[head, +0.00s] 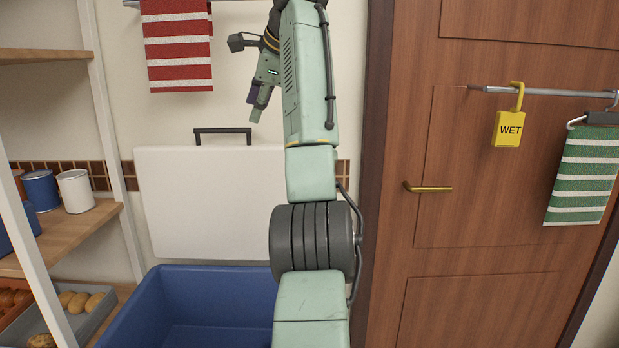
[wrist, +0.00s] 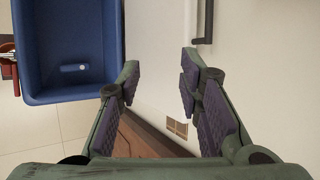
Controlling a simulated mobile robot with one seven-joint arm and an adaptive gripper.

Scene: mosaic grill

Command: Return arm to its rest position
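My arm rises through the middle of the head view, pale green with a dark ribbed joint. My gripper (head: 258,100) is at its upper end, in front of the cream wall and above the white panel. In the wrist view my gripper (wrist: 160,75) shows two green fingers with dark purple pads. The fingers stand wide apart with nothing between them. The gripper touches nothing that I can see.
A blue bin (head: 215,305) stands below; it also shows in the wrist view (wrist: 70,95). A white panel (head: 205,200) with a dark handle is behind. Wooden shelves (head: 75,235) with cans are left. A brown door (head: 470,215), yellow WET tag (head: 508,130) and green striped towel (head: 583,175) are right. A red striped towel (head: 177,45) hangs above.

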